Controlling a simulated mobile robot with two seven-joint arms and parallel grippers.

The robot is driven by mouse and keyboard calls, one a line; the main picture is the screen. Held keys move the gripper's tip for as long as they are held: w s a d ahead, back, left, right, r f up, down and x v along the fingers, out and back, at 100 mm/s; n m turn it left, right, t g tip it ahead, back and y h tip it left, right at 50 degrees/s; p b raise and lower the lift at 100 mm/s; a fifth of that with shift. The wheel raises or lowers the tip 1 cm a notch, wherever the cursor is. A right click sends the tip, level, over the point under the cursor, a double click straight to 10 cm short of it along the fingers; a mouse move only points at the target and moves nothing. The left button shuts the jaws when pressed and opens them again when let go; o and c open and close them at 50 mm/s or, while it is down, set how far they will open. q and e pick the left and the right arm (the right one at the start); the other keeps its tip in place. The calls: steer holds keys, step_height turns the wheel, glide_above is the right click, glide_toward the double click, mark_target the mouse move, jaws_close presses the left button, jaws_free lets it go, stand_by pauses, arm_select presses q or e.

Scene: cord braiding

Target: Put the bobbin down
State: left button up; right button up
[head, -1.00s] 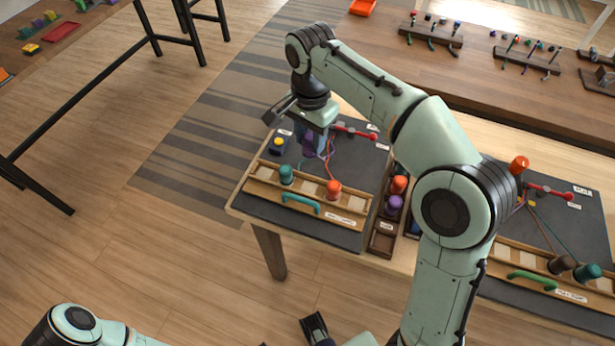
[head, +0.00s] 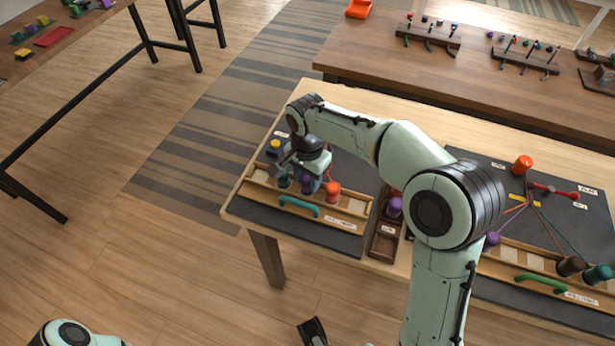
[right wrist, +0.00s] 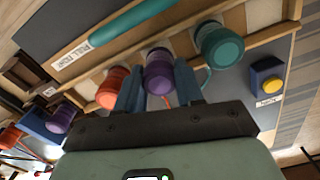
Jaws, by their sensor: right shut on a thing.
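The purple bobbin (right wrist: 158,72) is between the blue fingers of my right gripper (right wrist: 158,88), which is shut on it. In the head view my right gripper (head: 304,176) is low over the wooden rack (head: 347,214) on the left board, and the purple bobbin (head: 308,184) shows partly behind it. The bobbin is in line between a teal bobbin (right wrist: 220,45) and an orange bobbin (right wrist: 112,88). I cannot tell whether it touches the rack.
A teal handle (head: 299,206) is on the rack's front. A blue box with a yellow button (head: 275,146) stands behind it. A small wooden tray (head: 383,243) and another purple bobbin (head: 395,207) are to the right. A second board (head: 480,170) with cords is further right.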

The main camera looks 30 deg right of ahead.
mark_target(307, 177)
steer(key=shift+f, duration=0.3)
steer(key=o, duration=1)
steer(key=shift+o, duration=0.2)
step_height(307, 177, up, 13)
steer(key=p, duration=0.2)
steer(key=shift+f+p, duration=0.15)
steer(key=shift+p, duration=0.15)
